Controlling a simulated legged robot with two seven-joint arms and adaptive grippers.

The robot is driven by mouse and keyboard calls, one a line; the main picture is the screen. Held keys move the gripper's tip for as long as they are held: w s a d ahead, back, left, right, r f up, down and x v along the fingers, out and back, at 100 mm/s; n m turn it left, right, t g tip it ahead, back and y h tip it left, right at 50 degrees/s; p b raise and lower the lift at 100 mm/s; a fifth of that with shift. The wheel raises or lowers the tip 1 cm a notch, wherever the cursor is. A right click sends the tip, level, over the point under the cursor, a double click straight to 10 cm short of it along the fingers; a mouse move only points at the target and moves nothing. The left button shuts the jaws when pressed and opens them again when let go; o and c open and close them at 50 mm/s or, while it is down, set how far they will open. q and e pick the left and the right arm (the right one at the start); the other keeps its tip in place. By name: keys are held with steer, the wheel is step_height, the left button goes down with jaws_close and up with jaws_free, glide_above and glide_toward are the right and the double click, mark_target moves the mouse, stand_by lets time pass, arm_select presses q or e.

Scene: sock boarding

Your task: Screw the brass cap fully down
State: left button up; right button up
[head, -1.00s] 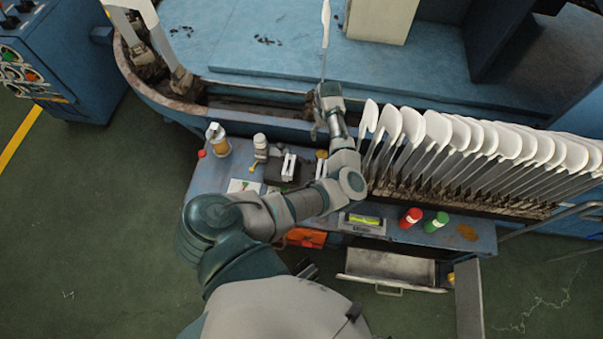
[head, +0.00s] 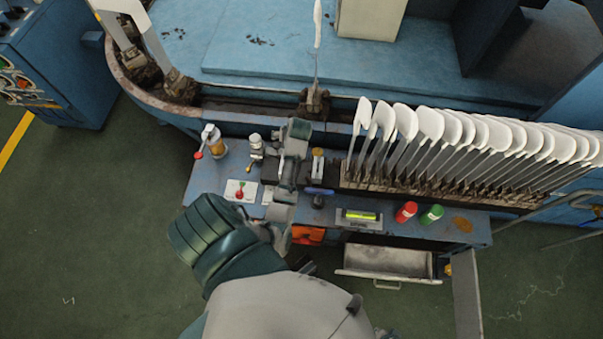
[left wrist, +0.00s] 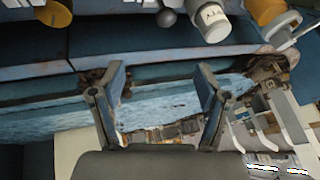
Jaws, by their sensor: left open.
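A small brass-coloured cap (head: 318,152) shows on top of a narrow fitting on the blue bench, just right of my left arm. How far down it sits, and whether it has a thread, is too small to tell. My left gripper (left wrist: 160,75) is open and empty in the left wrist view, with its two fingers spread wide over the blue machine. In the head view my left arm stands over the bench left of the cap, and its gripper (head: 298,130) is seen end-on. The gripper is apart from the cap. My right gripper is not in view.
On the bench (head: 460,222) are a pump bottle (head: 215,140), a white-topped bottle (head: 256,143), a card (head: 241,190), a level (head: 358,215), a red can (head: 406,212) and a green can (head: 432,214). A row of white boards (head: 480,135) stands at right. A drawer (head: 388,262) is open.

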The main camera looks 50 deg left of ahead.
arm_select(q)
steer(key=s+d+f+m+h, duration=0.1)
steer(key=s+d+f+m, duration=0.2)
steer(key=d, duration=0.5)
steer(key=s+d+f+m+t+h+p, duration=0.1)
steer(key=s+d+f+m+h, duration=0.1)
steer(key=s+d, duration=0.4)
steer(key=s+d+f+m+h, duration=0.1)
steer(key=s+d+f+m, duration=0.3)
steer(key=d, duration=0.5)
steer(key=shift+s+d+f+m+t, duration=0.3)
steer(key=shift+s+d+m, duration=0.05)
steer(key=shift+s+m, duration=0.05)
